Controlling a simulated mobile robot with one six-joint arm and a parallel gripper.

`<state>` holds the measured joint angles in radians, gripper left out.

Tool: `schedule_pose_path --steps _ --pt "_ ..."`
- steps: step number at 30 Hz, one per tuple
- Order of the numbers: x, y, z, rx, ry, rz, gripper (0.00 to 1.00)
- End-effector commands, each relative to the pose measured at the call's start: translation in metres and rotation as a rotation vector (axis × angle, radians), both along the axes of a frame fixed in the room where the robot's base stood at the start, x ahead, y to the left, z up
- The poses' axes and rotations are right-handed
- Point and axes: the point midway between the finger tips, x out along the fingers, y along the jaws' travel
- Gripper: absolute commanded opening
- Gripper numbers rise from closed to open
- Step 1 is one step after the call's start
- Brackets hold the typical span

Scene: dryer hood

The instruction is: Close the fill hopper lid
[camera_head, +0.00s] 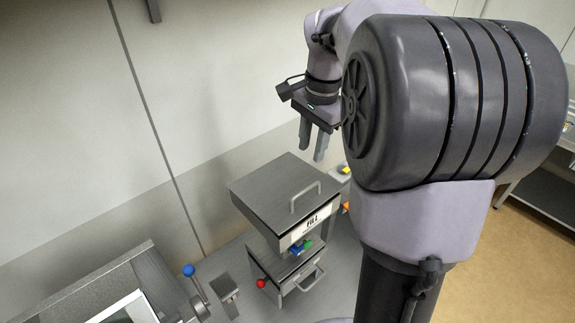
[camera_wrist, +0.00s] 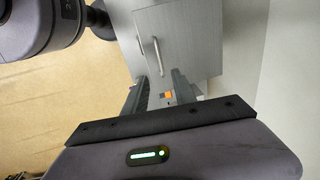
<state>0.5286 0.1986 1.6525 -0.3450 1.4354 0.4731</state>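The fill hopper (camera_head: 262,222) is a grey metal box with a "FILL" label on its front. Its lid (camera_head: 273,188) is a flat grey panel with a bar handle (camera_head: 305,197) on top. The lid looks flat on the box, with no raised edge that I can make out. In the wrist view the lid (camera_wrist: 190,40) and its handle (camera_wrist: 157,56) show beyond my fingers. My gripper (camera_head: 313,150) points down above the far right side of the hopper, apart from it. Its two fingers are apart with nothing between them; they also show in the wrist view (camera_wrist: 160,88).
Below the hopper are several coloured pieces (camera_head: 300,247), a lower box with a handle (camera_head: 311,278) and a red knob (camera_head: 261,283). A blue-knobbed lever (camera_head: 188,270) stands at the left. The wall is close behind. Small yellow and orange items lie right of the hopper.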

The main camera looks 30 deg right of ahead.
Motion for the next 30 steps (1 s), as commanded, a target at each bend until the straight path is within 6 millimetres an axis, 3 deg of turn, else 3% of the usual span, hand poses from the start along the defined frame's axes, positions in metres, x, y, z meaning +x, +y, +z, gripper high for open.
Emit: schedule_pose_path --steps 6,12,18,26,30 --pt "0.006 0.002 -0.068 0.003 0.004 0.002 0.32" --pt "0.011 0.003 -0.114 0.002 0.002 0.002 0.32" --pt "0.014 0.003 -0.133 0.000 -0.001 0.002 0.32" --pt "0.014 0.003 -0.135 0.000 -0.001 0.002 0.32" --pt "0.014 0.003 -0.134 0.000 -0.001 0.002 0.07"
